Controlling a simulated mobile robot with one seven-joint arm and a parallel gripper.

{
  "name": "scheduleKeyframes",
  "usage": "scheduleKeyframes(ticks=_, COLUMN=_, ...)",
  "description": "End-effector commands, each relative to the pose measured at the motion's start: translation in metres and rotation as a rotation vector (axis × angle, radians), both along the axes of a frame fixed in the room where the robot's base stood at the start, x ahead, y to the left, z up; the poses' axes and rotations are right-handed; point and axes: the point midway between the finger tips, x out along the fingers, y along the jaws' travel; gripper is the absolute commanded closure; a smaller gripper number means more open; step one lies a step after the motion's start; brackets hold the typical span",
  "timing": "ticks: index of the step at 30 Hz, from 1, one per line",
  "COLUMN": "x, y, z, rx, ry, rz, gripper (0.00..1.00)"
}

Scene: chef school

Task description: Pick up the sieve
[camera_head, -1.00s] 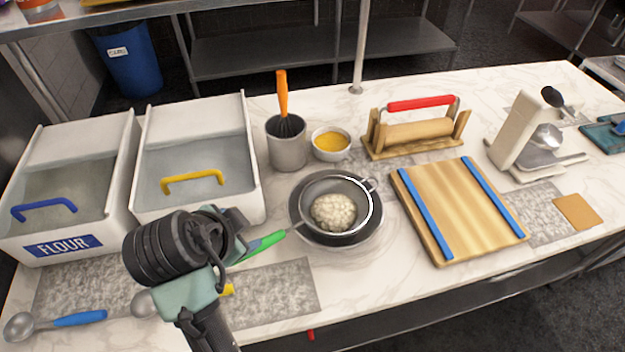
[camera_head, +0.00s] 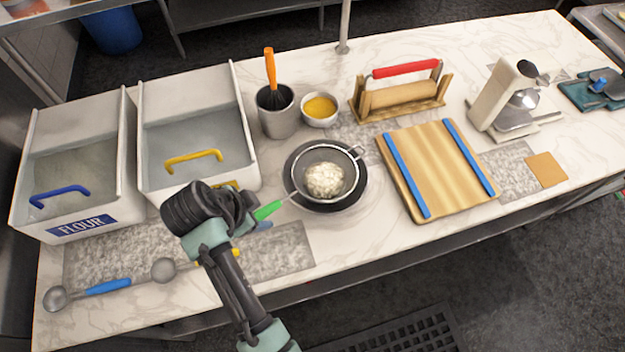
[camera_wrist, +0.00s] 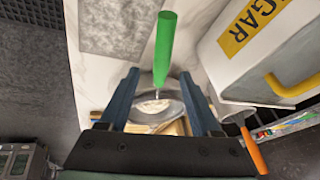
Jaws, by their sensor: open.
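The sieve (camera_head: 349,190) has a round metal mesh bowl with white lumpy dough or flour in it and a green handle (camera_head: 267,210). It rests over a dark round bowl (camera_head: 300,160) on the counter. Its handle points left toward my gripper (camera_head: 262,222), which hides part of the handle's end in the head view. In the wrist view the green handle (camera_wrist: 165,48) runs between the two blue fingers of my gripper (camera_wrist: 158,78). The fingers are apart, with gaps on both sides of the handle.
A flour bin (camera_head: 75,130) and a sugar bin (camera_head: 195,140) stand on the left. A whisk in a grey cup (camera_head: 279,122), a small bowl of yellow food (camera_head: 320,110) and a wooden board (camera_head: 440,170) surround the sieve. Scoops lie at front left (camera_head: 108,287).

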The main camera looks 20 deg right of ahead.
Motion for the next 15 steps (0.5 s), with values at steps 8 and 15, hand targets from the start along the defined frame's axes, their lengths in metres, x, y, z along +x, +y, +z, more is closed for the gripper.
scheduleKeyframes(ticks=8, x=0.008, y=-0.011, z=-0.016, rx=-0.002, ry=0.003, rz=-0.003, gripper=0.36)
scheduleKeyframes(ticks=15, x=0.017, y=-0.021, z=-0.041, rx=-0.001, ry=0.002, rz=0.000, gripper=0.36)
